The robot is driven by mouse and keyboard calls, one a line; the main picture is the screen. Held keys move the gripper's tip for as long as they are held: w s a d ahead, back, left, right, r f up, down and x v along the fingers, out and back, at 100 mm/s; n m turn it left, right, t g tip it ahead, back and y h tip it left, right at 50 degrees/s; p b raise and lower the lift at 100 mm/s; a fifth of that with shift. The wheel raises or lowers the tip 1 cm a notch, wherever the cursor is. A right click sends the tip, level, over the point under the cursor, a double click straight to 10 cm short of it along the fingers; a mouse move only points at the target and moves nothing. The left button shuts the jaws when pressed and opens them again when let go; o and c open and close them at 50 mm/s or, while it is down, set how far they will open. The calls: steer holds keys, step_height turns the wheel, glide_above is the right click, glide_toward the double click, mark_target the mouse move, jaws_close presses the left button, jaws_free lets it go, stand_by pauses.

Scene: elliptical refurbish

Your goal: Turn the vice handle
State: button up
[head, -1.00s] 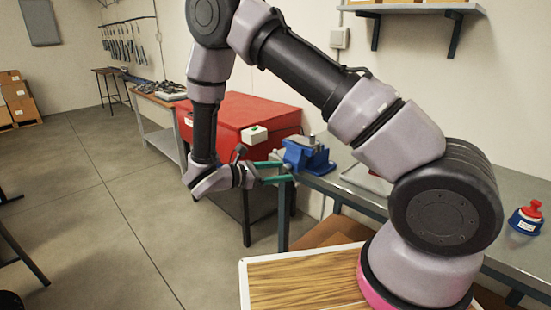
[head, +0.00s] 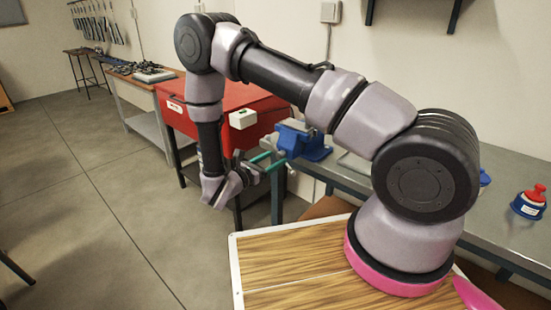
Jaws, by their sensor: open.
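The blue vice (head: 306,143) is mounted at the near left corner of the grey metal bench. Its grey screw end and handle (head: 290,170) seem to show as a small light piece at the vice's front, beside the fingertips. My gripper (head: 277,159) has two teal fingers, spread apart and pointing up and right toward the vice's front. The fingertips are close to the handle. I cannot tell whether they touch it or lie around it. My arm reaches over from the right.
The metal bench (head: 350,180) runs right along the wall, with a red and blue bottle-like object (head: 529,203) on it. A red cabinet (head: 210,123) stands behind my gripper, with a white box (head: 243,119) at its edge. The floor at left is open.

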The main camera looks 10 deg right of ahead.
steer(key=shift+x, duration=0.8)
jaws_close()
steer(key=shift+w+r, duration=0.1)
steer(key=shift+r, duration=0.05)
stand_by(0.7)
